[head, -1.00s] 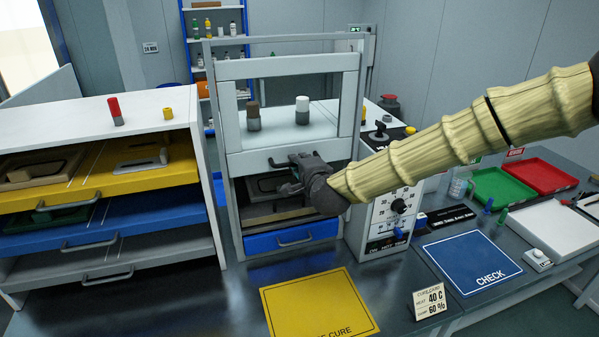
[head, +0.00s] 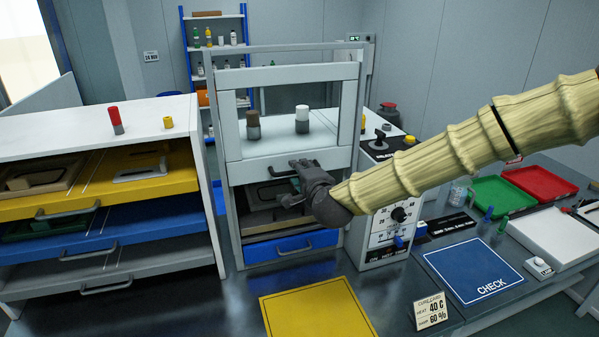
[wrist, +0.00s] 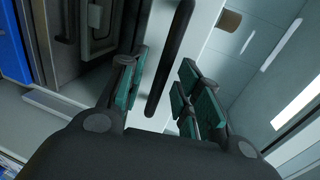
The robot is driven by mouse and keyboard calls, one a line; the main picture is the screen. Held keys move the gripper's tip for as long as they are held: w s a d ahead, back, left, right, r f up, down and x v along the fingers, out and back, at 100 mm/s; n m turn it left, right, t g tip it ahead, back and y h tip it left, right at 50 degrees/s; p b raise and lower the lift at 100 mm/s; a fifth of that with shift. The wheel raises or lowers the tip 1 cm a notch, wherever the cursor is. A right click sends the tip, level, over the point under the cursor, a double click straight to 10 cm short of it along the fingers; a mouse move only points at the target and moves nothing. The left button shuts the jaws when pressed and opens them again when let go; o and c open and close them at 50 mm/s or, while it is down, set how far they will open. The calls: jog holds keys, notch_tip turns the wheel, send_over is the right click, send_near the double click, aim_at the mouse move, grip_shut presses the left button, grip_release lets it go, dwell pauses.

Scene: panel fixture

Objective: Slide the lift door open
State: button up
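The lift door (head: 240,173) is a pale grey framed panel with a large window opening. It stands raised in its frame, with the cabinet bay (head: 262,193) open below it. Its dark bar handle (head: 283,167) is on the lower rail, partly hidden by my gripper. My gripper (head: 293,180) is at the handle, with its fingers spread. In the wrist view, the black handle (wrist: 168,60) runs between the separated green-padded fingers of my gripper (wrist: 160,92), with gaps visible on both sides. Contact is not visible.
A blue drawer (head: 265,253) is below the bay. A drawer rack (head: 100,106) stands left and a dial panel (head: 385,230) right. Two capped containers show through the door window. A yellow mat (head: 315,305) lies in front on the bench.

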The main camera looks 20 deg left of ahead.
jog(key=v, duration=1)
jog(key=shift+s+d+r, duration=0.15)
jog(key=shift+s+d, duration=0.1)
jog(key=shift+s, duration=0.05)
